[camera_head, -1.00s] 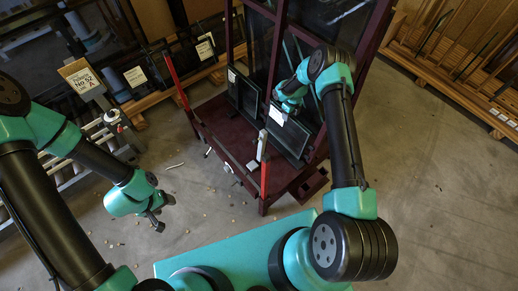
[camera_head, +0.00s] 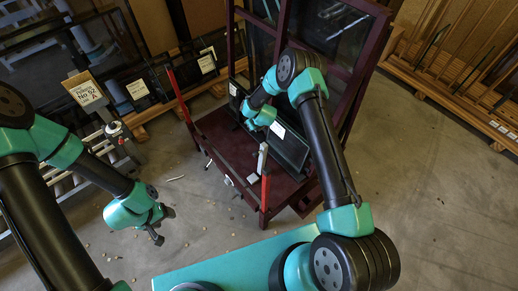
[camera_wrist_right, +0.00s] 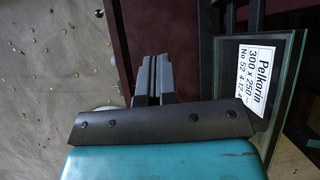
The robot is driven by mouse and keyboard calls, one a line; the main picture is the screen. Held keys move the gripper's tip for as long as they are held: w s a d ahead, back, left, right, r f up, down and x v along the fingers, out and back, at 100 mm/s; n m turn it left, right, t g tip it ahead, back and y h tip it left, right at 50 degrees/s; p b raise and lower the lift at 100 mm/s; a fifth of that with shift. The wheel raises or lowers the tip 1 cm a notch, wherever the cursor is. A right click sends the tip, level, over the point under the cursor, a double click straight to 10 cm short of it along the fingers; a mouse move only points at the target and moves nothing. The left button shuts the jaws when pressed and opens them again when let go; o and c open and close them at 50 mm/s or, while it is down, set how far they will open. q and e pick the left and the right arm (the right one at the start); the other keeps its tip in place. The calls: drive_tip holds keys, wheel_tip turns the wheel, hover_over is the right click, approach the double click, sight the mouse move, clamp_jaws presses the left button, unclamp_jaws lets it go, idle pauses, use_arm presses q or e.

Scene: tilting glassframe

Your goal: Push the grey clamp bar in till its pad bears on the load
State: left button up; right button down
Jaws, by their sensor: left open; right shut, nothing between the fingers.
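The load is dark glass panes (camera_head: 290,150) leaning on a dark red wheeled frame, with a white label on the front one. The labelled glass (camera_wrist_right: 285,85) also shows in the right wrist view. A pale grey upright piece (camera_head: 262,158), perhaps the clamp bar, stands at the near red post; whether a pad touches the glass cannot be told. My right gripper (camera_wrist_right: 152,78) is shut and empty, beside the glass; in the head view it is mostly hidden by its own wrist, above the frame's deck. My left gripper (camera_head: 161,227) is open and empty over the floor, left of the frame.
The dark red deck (camera_head: 222,128) has red posts (camera_head: 178,95) at its left and near corners. A sign and a control post (camera_head: 118,130) stand at left. Wooden racks (camera_head: 450,75) are at the back right. The floor between my left gripper and the frame is mostly clear.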

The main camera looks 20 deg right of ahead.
drive_tip(key=a+t+h, duration=0.1)
drive_tip(key=a, duration=0.3)
drive_tip(key=g+h, duration=0.4)
drive_tip(key=h, duration=0.6)
approach(263, 148)
drive_tip(key=s+a+r, duration=0.2)
drive_tip(key=a, duration=0.4)
drive_tip(key=shift+s+r, duration=0.1)
drive_tip(key=shift+s, duration=0.1)
drive_tip(key=shift+d, duration=0.1)
drive_tip(key=x, duration=0.7)
drive_tip(key=r+x, duration=0.1)
drive_tip(key=x, duration=0.3)
drive_tip(key=shift+w+d+f, duration=0.3)
drive_tip(key=shift+w+d, duration=0.1)
drive_tip(key=shift+d, duration=0.25)
drive_tip(key=shift+w+d, duration=0.3)
drive_tip(key=shift+d, duration=0.45)
drive_tip(key=shift+d, duration=0.15)
